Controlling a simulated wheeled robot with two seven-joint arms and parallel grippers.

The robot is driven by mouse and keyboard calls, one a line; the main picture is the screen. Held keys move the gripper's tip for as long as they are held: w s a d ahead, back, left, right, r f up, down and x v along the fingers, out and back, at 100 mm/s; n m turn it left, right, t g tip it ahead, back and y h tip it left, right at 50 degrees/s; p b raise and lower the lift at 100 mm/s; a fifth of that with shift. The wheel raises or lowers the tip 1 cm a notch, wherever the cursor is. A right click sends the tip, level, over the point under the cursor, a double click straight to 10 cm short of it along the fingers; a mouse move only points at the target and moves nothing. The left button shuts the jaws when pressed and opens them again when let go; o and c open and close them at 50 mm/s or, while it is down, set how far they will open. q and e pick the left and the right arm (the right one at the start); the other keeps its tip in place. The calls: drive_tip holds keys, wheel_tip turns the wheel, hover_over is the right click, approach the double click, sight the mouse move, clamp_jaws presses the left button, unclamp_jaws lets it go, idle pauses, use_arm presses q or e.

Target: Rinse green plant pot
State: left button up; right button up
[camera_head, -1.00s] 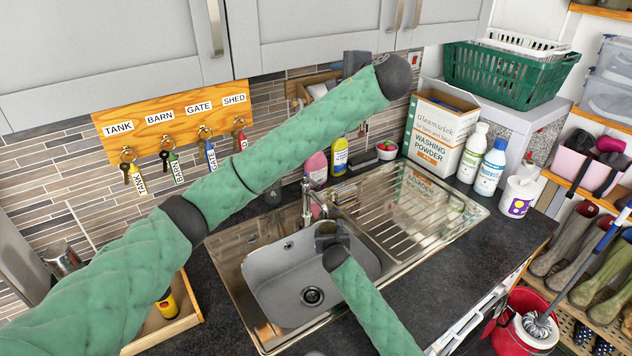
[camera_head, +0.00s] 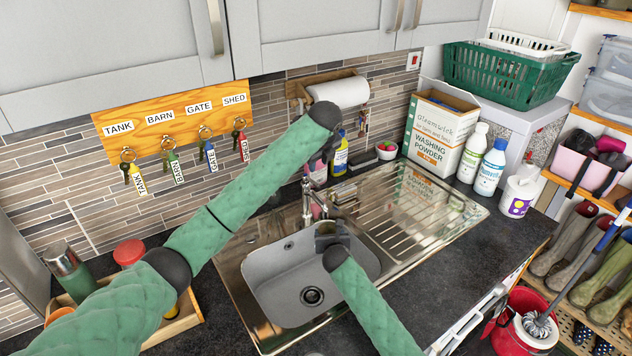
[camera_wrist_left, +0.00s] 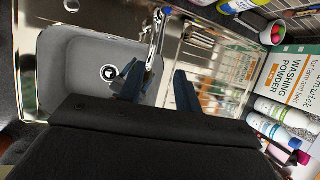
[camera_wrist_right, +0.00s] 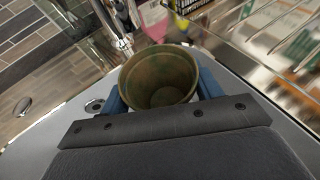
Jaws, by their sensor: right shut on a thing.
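The green plant pot (camera_wrist_right: 158,84) is dull olive with a stained inside. In the right wrist view its open mouth faces the camera, between the blue fingers of my right gripper (camera_head: 331,233), which is shut on it. In the head view the right gripper is over the sink bowl (camera_head: 275,285) and hides the pot. The chrome tap (camera_head: 306,200) stands behind the sink and shows in the left wrist view (camera_wrist_left: 158,40). My left gripper (camera_head: 324,158) is above and behind the tap in the head view, partly hidden by its arm. Its fingers (camera_wrist_left: 158,85) are apart and empty.
The drainer (camera_head: 410,215) right of the bowl is bare. Bottles (camera_head: 340,158) stand behind the sink; a washing powder box (camera_head: 436,135) and white bottles (camera_head: 490,168) stand right. A wooden tray (camera_head: 180,325) is at left.

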sight(316, 183)
use_arm(q)
drive_tip(key=x, duration=1.1)
drive_tip(key=shift+w+f, duration=0.15)
drive_tip(key=shift+f, duration=0.25)
clamp_jaws()
